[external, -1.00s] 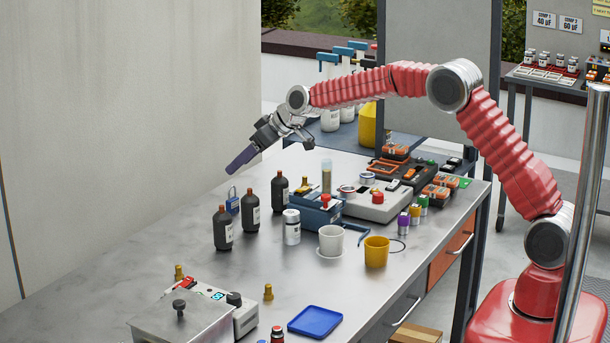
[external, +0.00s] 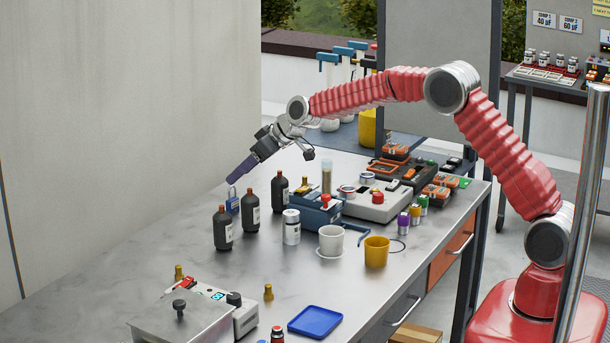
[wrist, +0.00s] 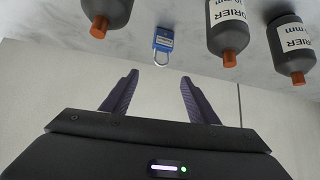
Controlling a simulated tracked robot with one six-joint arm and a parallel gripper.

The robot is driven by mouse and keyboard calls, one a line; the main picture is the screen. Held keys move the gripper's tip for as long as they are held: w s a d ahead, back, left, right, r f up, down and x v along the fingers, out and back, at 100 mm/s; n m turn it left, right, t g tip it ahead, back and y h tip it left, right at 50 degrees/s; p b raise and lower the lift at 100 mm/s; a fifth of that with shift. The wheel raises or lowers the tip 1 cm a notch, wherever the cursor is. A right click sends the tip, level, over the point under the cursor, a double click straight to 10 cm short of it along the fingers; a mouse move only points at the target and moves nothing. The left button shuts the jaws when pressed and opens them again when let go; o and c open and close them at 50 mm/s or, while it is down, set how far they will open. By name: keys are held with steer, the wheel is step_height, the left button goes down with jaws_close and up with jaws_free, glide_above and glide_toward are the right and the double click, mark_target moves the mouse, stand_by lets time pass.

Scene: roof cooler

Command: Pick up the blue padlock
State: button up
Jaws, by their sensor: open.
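My gripper (external: 234,178) points down and to the left, just above the padlock in the external view. In the wrist view my gripper's purple fingers (wrist: 160,88) are spread apart with nothing between them.
Dark bottles with orange caps (wrist: 229,30) stand close beside the padlock, on both sides in the wrist view. A white jar (external: 291,227), white cup (external: 331,240) and yellow cup (external: 376,251) stand to the right. The table (external: 110,265) is clear at the left.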

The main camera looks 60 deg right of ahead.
steer(key=f, duration=0.2)
steer(key=w+f, duration=0.1)
steer(key=f, duration=0.3)
steer(key=shift+w+a, duration=0.1)
steer(key=shift+w, duration=0.15)
steer(key=shift+w+f, duration=0.2)
steer(key=shift+w, duration=0.1)
steer(key=shift+c, duration=0.4)
steer(key=c, duration=1.1)
steer(key=shift+r, duration=0.15)
step_height(320, 180, up, 10)
